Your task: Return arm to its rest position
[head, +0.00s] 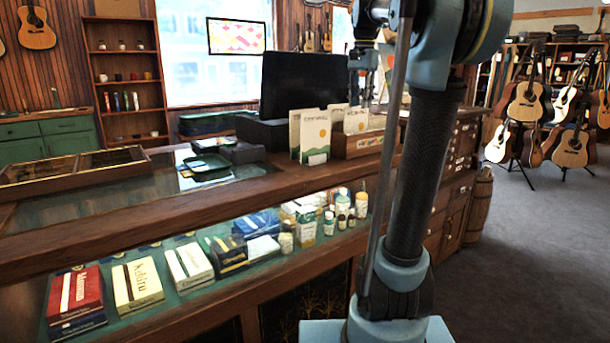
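My arm (425,150) rises through the right-centre of the head view, from a blue base at the bottom edge to a blue joint cut off by the top edge. Farther out, a small blue-grey end part that looks like my gripper (362,92) hangs above the counter, by the wooden card box. It is small and partly hidden behind my arm, so I cannot see whether its fingers are apart or whether it holds anything.
A wooden counter with a glass case (150,240) holds boxes and bottles. A card box (362,143), a dark monitor (303,85) and a shallow wooden tray (75,172) stand on top. Guitars (572,148) on stands are at the right. Grey carpet (530,250) is clear there.

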